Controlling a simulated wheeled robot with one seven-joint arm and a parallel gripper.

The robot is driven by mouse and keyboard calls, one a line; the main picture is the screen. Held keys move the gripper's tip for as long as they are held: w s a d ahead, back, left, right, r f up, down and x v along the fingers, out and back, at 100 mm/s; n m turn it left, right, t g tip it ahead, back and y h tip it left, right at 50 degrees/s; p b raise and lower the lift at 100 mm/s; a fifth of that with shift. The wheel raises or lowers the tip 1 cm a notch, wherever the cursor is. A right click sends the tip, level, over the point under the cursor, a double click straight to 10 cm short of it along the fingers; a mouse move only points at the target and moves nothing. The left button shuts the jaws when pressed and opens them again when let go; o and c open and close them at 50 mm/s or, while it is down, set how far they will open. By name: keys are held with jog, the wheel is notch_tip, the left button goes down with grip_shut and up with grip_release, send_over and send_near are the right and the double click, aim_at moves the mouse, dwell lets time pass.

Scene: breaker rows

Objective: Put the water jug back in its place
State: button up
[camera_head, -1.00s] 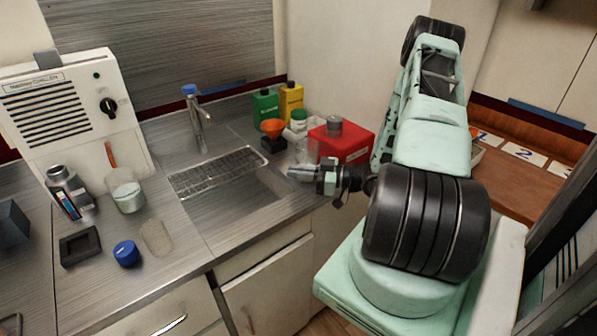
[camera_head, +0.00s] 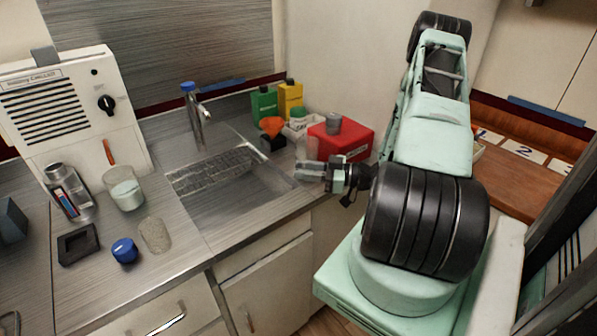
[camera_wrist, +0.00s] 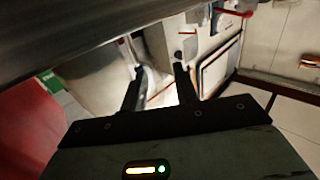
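I cannot single out the water jug with certainty. A faint clear vessel (camera_head: 302,147) seems to stand at the back right of the sink, just behind my gripper; its outline is hard to read. My gripper (camera_head: 302,170) is over the sink's right edge, pointing left, in front of the red canister. In the wrist view my gripper (camera_wrist: 157,84) has its two dark fingers apart, with no clearly held object between them. The red canister with a grey cap (camera_head: 341,143) stands to the right of the clear vessel; part of it shows red in the wrist view (camera_wrist: 27,130).
Green (camera_head: 264,104) and yellow (camera_head: 290,99) bottles stand behind. A beaker (camera_head: 127,194), blue cap (camera_head: 124,250) and chiller box (camera_head: 70,105) are at left.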

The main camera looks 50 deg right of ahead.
jog(key=b+v, duration=0.2)
jog(key=v, duration=0.7)
jog(key=shift+s+d, duration=0.2)
jog(key=shift+s, duration=0.2)
